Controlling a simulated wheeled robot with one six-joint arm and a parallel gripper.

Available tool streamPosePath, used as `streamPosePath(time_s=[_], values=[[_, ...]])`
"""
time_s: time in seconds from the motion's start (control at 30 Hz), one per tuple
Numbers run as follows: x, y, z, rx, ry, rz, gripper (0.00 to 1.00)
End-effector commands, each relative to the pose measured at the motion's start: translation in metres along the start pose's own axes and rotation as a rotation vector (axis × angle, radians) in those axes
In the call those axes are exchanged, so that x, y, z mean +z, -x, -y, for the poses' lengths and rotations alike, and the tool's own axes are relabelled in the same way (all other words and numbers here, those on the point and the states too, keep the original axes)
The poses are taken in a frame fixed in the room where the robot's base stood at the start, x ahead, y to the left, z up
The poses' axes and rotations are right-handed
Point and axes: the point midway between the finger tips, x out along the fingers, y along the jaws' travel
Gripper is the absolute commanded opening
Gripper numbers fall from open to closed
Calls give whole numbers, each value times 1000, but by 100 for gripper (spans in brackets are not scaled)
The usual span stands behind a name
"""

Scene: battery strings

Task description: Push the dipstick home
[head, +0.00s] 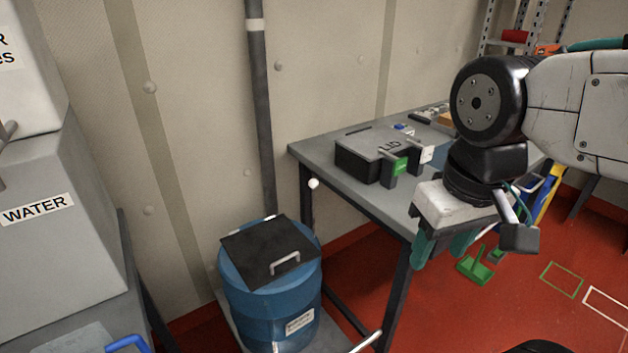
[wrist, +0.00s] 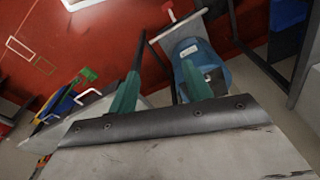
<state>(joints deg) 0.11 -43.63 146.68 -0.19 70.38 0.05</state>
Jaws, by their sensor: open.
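I cannot make out a dipstick for certain in either view. My gripper (head: 440,252) hangs at the right of the head view, beside the front edge of the grey table, with its teal fingers pointing down. In the wrist view my gripper (wrist: 164,55) has its two fingers spread apart with nothing between them. The drum also shows beyond the right finger in the wrist view (wrist: 214,75).
The grey table (head: 312,158) holds a black box with a grey lid (head: 368,148) and smaller items. A small white ball (head: 313,183) shows near its left corner. A grey WATER tank (head: 50,240) stands at left.

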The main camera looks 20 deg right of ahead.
Motion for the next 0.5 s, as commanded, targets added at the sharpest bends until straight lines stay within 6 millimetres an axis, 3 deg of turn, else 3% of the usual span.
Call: streamPosePath(time_s=[0.17, 0.27, 0.37, 0.5], values=[[-1, -5, 0, 0, 0, 25, 48], [-5, -18, 1, 0, -1, 92, 48], [-12, -37, 1, 2, -1, 190, 48], [-42, -74, -1, 8, 4, 236, 48]])
